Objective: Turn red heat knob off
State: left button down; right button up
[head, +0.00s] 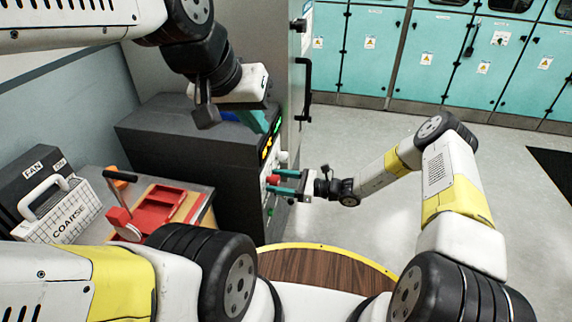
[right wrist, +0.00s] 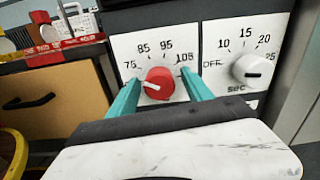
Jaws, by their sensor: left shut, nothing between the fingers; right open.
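The red heat knob (right wrist: 160,84) sits on a white dial plate marked 75, 85, 95 and 105. Its white pointer mark points left, near the 75. My right gripper (right wrist: 163,88) is open, with one teal finger on each side of the knob; I cannot tell whether they touch it. In the head view the right gripper (head: 285,182) reaches the machine's front from the right, and the red knob (head: 273,180) shows between its fingers. My left gripper (head: 260,127) is shut and empty over the machine's top, near its front edge.
The dark machine (head: 180,130) has a white seconds knob (right wrist: 253,70) beside the red one. A red tray (head: 160,206) and a white COARSE box (head: 58,212) stand on the left. Teal cabinets (head: 365,60) line the back. Open floor lies to the right.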

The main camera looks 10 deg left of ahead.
jog(key=shift+c, duration=0.5)
grip_shut()
jog(key=shift+n, duration=0.4)
jog(key=n, duration=0.2)
jog(key=shift+n, duration=2.6)
jog(key=shift+o, duration=0.5)
grip_release()
